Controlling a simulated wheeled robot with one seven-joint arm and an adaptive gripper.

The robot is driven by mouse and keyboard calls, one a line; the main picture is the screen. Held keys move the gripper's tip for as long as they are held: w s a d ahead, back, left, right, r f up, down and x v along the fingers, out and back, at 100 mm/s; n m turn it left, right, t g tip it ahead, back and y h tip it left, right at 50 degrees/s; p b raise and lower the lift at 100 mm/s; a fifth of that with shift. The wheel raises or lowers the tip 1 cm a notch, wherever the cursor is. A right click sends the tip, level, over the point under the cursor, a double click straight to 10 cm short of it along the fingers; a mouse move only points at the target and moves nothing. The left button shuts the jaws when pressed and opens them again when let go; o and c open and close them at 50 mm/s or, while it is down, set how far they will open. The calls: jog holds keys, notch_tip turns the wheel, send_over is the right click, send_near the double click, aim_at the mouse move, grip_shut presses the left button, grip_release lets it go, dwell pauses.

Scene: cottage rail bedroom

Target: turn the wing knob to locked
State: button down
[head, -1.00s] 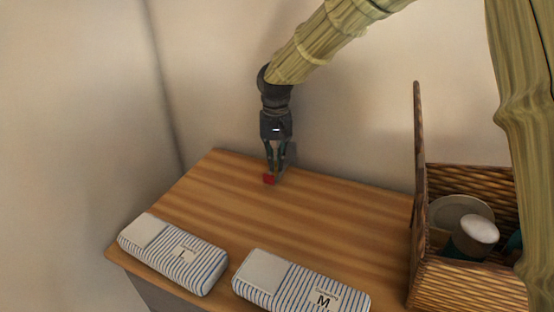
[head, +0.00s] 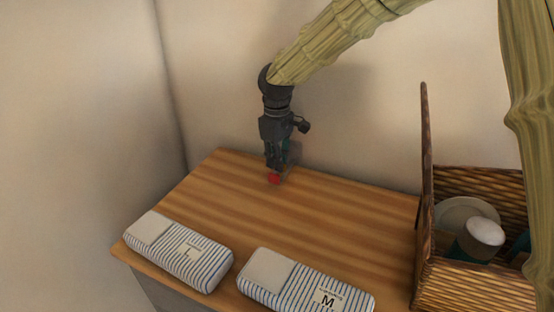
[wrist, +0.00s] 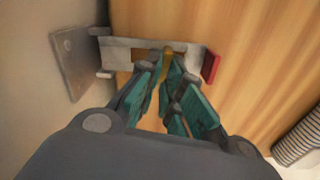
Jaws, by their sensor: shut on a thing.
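My gripper (head: 277,167) points down at the back of the wooden top, close to the wall. In the wrist view its teal fingers (wrist: 167,72) are closed about a narrow brass-coloured piece, which looks like the wing knob (wrist: 166,59). The knob stands in the middle of a pale grey plate (wrist: 117,53) with brownish patches. A red end piece (wrist: 211,67) is at the plate's right; it also shows in the head view (head: 274,179) just below the fingertips. The fingers hide much of the knob, and I cannot read its setting.
A grey bracket (wrist: 74,64) stands left of the plate, by the wall. A wicker basket (head: 470,283) with containers stands at the right. The middle of the wooden top (head: 330,215) is clear.

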jog(key=shift+s+r+n, duration=0.1)
jog(key=shift+s+n, duration=0.05)
jog(key=shift+n, duration=0.95)
jog(key=c, duration=1.7)
grip_release()
jog(key=shift+d, duration=0.15)
jog(key=shift+o, duration=0.5)
jog(key=shift+s+d, duration=0.1)
jog(key=shift+a, duration=0.2)
jog(key=shift+r, duration=0.2)
notch_tip(320, 180, up, 12)
jog(key=shift+f, duration=0.15)
